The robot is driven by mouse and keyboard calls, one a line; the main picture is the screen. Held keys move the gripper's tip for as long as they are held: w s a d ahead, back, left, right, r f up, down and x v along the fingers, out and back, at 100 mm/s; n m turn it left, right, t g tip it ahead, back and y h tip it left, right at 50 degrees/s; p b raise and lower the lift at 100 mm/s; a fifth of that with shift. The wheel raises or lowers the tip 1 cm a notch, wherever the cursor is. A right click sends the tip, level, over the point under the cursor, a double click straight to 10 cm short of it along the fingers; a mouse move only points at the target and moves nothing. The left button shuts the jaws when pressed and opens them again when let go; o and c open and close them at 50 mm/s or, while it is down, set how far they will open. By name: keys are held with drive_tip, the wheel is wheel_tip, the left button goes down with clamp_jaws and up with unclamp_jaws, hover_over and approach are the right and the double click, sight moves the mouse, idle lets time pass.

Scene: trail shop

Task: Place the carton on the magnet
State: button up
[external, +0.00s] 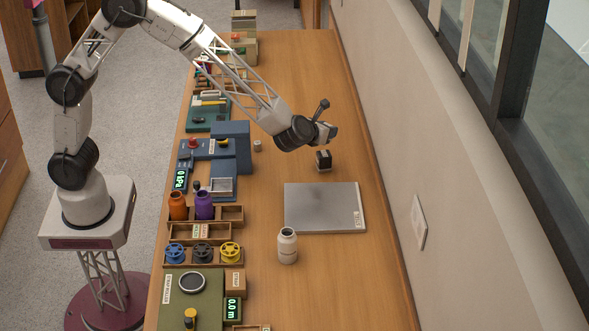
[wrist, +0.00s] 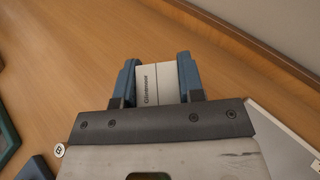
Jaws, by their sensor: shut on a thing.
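My gripper (wrist: 158,75) is shut on a pale carton (wrist: 158,83) with dark printed lettering, which sits between its two blue fingers in the wrist view. In the external view my gripper (external: 326,134) is over the right half of the bench, but its fingers and the carton are hard to make out there. A small dark block with a pale lower edge (external: 323,160) shows just below it; I cannot tell whether this is the magnet. A small pale round piece (external: 257,146) stands to the left, and a disc with a dark mark (wrist: 60,150) shows in the wrist view.
A grey plate (external: 325,208) lies to the lower right of my gripper, with a white bottle (external: 287,245) in front. A blue stand (external: 232,142), an orange bottle (external: 178,206), a purple bottle (external: 204,205) and spools line the left side.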

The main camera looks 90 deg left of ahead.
drive_tip(key=shift+f, duration=0.4)
drive_tip(key=shift+f, duration=1.85)
drive_tip(key=shift+f, duration=0.15)
drive_tip(key=o, duration=0.9)
drive_tip(key=shift+d+r, duration=0.1)
drive_tip(key=shift+r, duration=0.1)
drive_tip(key=v, duration=1.1)
drive_tip(key=shift+s+d, duration=0.3)
drive_tip(key=shift+s, duration=0.05)
